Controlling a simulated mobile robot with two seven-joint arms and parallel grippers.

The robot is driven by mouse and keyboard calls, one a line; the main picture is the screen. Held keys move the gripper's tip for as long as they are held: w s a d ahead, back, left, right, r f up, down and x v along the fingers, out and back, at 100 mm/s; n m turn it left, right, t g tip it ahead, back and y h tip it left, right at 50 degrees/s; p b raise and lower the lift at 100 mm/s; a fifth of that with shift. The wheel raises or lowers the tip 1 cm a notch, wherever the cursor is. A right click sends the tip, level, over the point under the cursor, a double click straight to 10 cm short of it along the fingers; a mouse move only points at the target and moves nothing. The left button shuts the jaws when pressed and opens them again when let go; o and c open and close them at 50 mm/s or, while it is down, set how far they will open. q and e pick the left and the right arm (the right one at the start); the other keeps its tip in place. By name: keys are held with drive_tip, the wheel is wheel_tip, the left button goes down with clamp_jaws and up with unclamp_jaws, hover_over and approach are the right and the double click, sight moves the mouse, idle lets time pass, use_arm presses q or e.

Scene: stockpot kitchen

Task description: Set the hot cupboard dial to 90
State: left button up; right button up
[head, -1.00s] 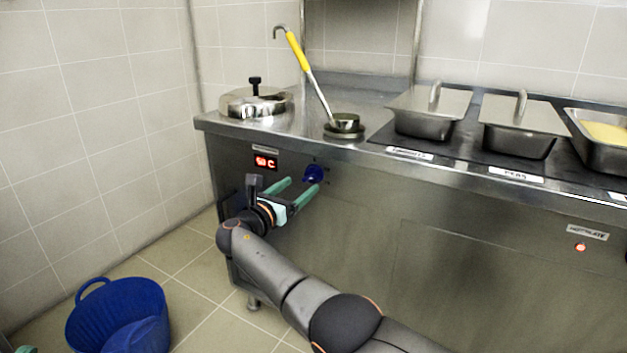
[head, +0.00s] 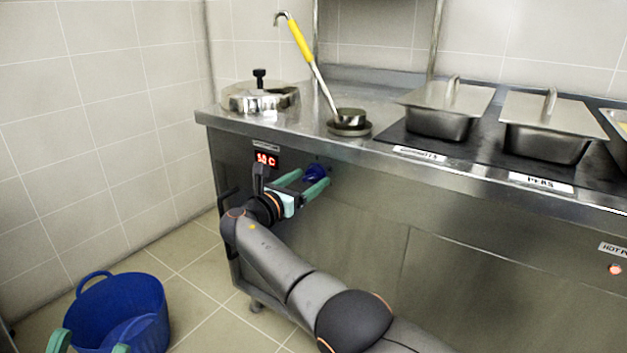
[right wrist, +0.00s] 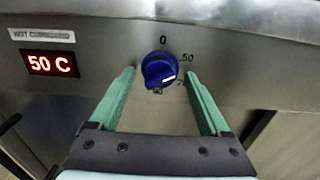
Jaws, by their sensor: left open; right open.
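The blue hot cupboard dial (right wrist: 158,67) is on the steel front panel, and also shows in the head view (head: 315,173). Its white mark is at its lower right. Around it I read 0 at the top and 50 at the right; the lower numbers are partly hidden. The red display (right wrist: 52,64) reads 50 C. My right gripper (right wrist: 160,76) is open, with its green fingers on either side of the dial; I cannot tell whether they touch it. My left gripper (head: 91,343) is open and empty at the bottom left of the head view.
A blue tub (head: 122,306) stands on the floor at the left. On the counter are a lidded pot (head: 262,98), a yellow-handled ladle (head: 301,42) and lidded pans (head: 441,118). A dark handle (head: 229,203) projects from the cupboard front, left of my right gripper.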

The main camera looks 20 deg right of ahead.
drive_tip(key=shift+w+d, duration=0.1)
drive_tip(key=shift+c, duration=0.3)
clamp_jaws()
idle(0.5)
